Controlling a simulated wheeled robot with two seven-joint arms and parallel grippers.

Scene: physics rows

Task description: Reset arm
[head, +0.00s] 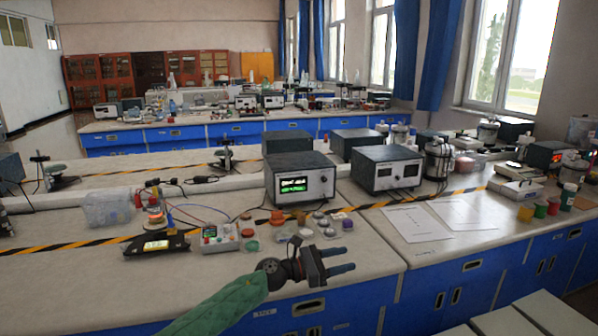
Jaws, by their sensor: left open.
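My left gripper (350,260) is in front of the bench's near edge, low in the middle of the head view. Its two dark fingers point right and stand apart, with nothing between them. My left arm, with a green sleeve-like link, comes up from the bottom left to a black wrist. The gripper appears clear of the bench and of the items on it, though its exact height is hard to tell. My right gripper is not in view.
The lab bench (60,280) holds a small control box (220,238), a black instrument with a lit display (300,178), several small coloured pieces, and paper sheets (416,223). Blue cabinets (440,290) form its front. Grey stools (545,315) stand at the lower right.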

